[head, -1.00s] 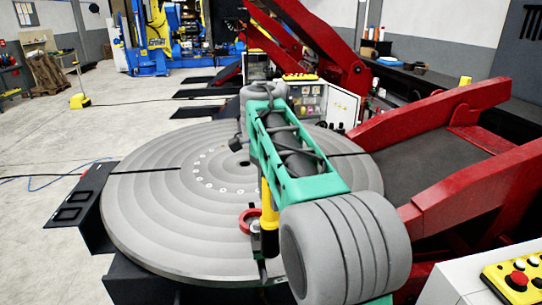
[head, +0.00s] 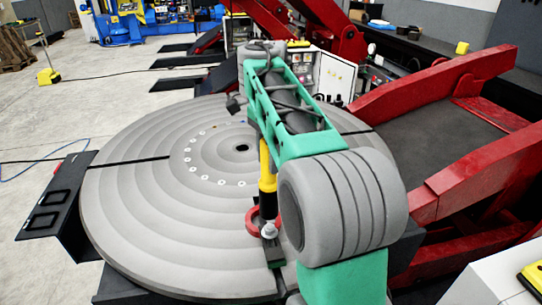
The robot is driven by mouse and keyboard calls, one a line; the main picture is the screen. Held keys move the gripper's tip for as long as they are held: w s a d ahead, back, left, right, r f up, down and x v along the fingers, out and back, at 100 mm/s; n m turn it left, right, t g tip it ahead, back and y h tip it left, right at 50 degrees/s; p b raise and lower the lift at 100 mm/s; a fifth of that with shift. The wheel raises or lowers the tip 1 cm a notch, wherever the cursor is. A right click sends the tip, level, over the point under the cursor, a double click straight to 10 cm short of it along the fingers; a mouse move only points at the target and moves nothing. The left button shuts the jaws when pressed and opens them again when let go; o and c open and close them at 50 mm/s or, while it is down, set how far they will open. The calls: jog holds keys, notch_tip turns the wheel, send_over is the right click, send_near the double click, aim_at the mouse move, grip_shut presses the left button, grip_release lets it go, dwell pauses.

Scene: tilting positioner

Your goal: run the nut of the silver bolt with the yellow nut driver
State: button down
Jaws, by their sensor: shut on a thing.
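The yellow nut driver (head: 265,165) stands upright in the head view, with a dark lower end. Its top goes out of sight behind my green forearm. My gripper is mostly hidden behind that forearm, and its fingertips do not show. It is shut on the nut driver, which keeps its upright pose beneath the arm. The silver bolt (head: 269,231) shows just below the driver's lower end, near the front edge of the round table (head: 130,220). Whether the driver's end touches the bolt or its nut, I cannot tell. A red ring (head: 251,222) lies beside the bolt, partly behind the driver.
The grey round table has concentric grooves, slots and several small holes around its centre. Red positioner arms (head: 440,80) rise at the right. A white box with a yellow panel (head: 528,275) stands at the lower right. The left half of the table is clear.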

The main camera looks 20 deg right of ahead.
jog(key=shift+a, duration=0.1)
jog(key=f+b, duration=0.4)
jog(key=f, duration=0.1)
jog(key=shift+d+b, duration=0.2)
jog(key=shift+b, duration=0.2)
jog(key=shift+r, duration=0.1)
jog(key=m, duration=0.6)
jog(key=shift+r+m+p, duration=0.1)
jog(key=shift+m+p, duration=0.2)
jog(key=shift+p, duration=0.1)
jog(key=m, duration=0.5)
jog(key=shift+m, duration=0.3)
jog(key=shift+f, duration=0.2)
